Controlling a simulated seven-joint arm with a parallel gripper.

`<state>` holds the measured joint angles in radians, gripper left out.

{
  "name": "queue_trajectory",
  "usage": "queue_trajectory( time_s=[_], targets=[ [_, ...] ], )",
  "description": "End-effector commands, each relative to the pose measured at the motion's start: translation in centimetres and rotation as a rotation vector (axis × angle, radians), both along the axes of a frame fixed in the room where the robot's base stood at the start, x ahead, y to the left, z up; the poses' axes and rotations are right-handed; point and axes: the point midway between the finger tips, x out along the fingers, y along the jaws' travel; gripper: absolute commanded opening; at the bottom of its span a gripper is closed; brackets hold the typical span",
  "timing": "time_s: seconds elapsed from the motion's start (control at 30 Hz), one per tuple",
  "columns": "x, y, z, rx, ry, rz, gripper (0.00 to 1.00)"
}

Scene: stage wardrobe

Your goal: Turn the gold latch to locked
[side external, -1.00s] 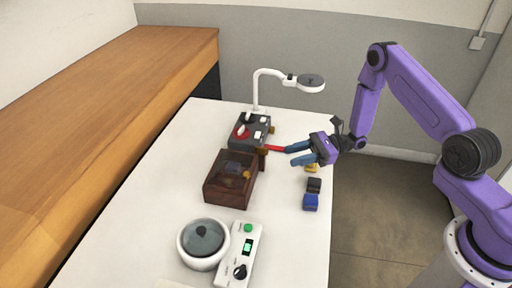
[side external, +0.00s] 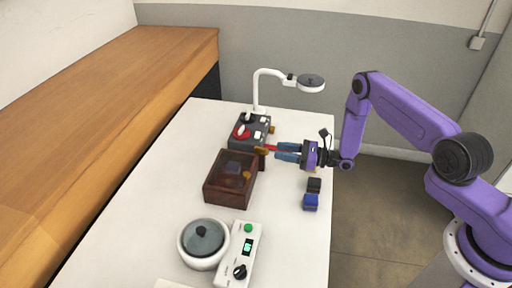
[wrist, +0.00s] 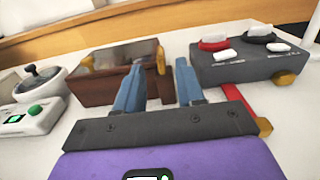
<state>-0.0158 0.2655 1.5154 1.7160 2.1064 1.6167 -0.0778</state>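A brown box (side external: 228,190) with a see-through top stands mid-table; it also shows in the wrist view (wrist: 110,88). One gold piece (wrist: 160,58) is at its right end, and another gold piece (wrist: 88,62) is on its left part. I cannot tell which is the latch, or whether it is locked. My gripper (side external: 277,151) is level, with its blue fingers pointing at the box's far end. In the wrist view the fingers (wrist: 158,78) are apart, with nothing seen between them. The right-end gold piece lies just beyond the gap; contact is unclear.
A dark panel (side external: 250,132) with red and white parts stands behind the box. A red bar (wrist: 252,98) with a gold end lies right of the fingers. A white lamp (side external: 256,92), round pot (side external: 203,244), control box (side external: 240,255), black block (side external: 314,185) and blue block (side external: 311,202) stand around.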

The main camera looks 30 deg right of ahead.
Motion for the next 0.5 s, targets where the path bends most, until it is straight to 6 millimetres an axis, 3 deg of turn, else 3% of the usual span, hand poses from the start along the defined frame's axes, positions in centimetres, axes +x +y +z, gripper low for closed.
queue_trajectory(
  time_s=[0.3, 0.5],
  targets=[
    [4.1, 4.3, 0.0, 0.000, -0.003, 0.005, 0.38],
    [5.9, 6.1, 0.0, -0.001, -0.001, 0.003, 0.38]
  ],
)
